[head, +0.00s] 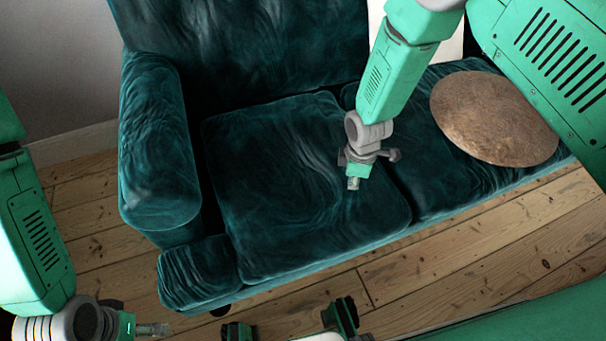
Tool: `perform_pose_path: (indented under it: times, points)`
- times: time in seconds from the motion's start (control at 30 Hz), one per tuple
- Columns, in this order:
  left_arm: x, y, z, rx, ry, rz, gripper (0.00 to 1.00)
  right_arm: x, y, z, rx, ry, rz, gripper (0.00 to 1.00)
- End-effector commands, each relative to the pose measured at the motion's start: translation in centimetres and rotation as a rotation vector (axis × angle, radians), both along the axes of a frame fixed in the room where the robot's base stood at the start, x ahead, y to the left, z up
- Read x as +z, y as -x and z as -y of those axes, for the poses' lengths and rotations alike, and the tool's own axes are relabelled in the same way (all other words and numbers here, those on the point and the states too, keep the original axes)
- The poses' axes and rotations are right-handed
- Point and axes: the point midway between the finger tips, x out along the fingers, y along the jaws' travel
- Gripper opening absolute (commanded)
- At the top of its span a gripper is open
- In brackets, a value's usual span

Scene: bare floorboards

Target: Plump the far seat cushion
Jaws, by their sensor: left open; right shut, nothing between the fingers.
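A dark teal velvet sofa has two seat cushions in view. The left seat cushion (275,190) has swirled creases and lies next to the left armrest. The right seat cushion (440,185) is partly hidden by my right arm and a round brown cushion (493,118). My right gripper (353,184) points down over the right part of the left seat cushion, shut and empty; I cannot tell whether its tips touch the fabric. My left gripper (160,329) is at the lower left, open and empty, over the floor in front of the sofa.
The sofa's left armrest (155,140) and backrest (240,45) bound the seat. A small padded block (200,272) sits at the front of the armrest. Bare floorboards (300,285) lie in front. A grey wall (50,60) stands at the left.

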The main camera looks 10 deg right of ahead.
Motion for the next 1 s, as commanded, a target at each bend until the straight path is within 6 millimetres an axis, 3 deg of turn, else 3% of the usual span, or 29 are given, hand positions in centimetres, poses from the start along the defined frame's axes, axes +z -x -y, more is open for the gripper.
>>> perform_pose_path:
  times: [0.33, 0.5, 0.63, 0.9, 1.0]
  points:
    - [-1.8, 0.0, 0.0, -0.001, 0.0, 0.0, 0.76, -2.5, 0.1, -0.2, 0.0, 0.004, -0.001, 0.0]
    - [-1.5, 0.0, 0.0, 0.0, 0.0, 0.0, 0.76, -2.2, 0.0, -0.2, 0.0, 0.003, 0.0, 0.0]
    - [-0.8, 0.0, 0.0, 0.0, 0.0, 0.0, 0.76, -1.5, 0.0, -0.1, 0.0, 0.002, 0.0, 0.0]
    - [2.2, 0.0, 0.0, -0.001, 0.0, 0.001, 0.76, 1.9, 0.0, -0.2, 0.0, 0.002, 0.0, 0.0]
    - [2.2, 0.0, 0.0, -0.001, 0.0, 0.0, 0.76, 1.9, 0.0, -0.2, 0.0, 0.002, 0.0, 0.0]
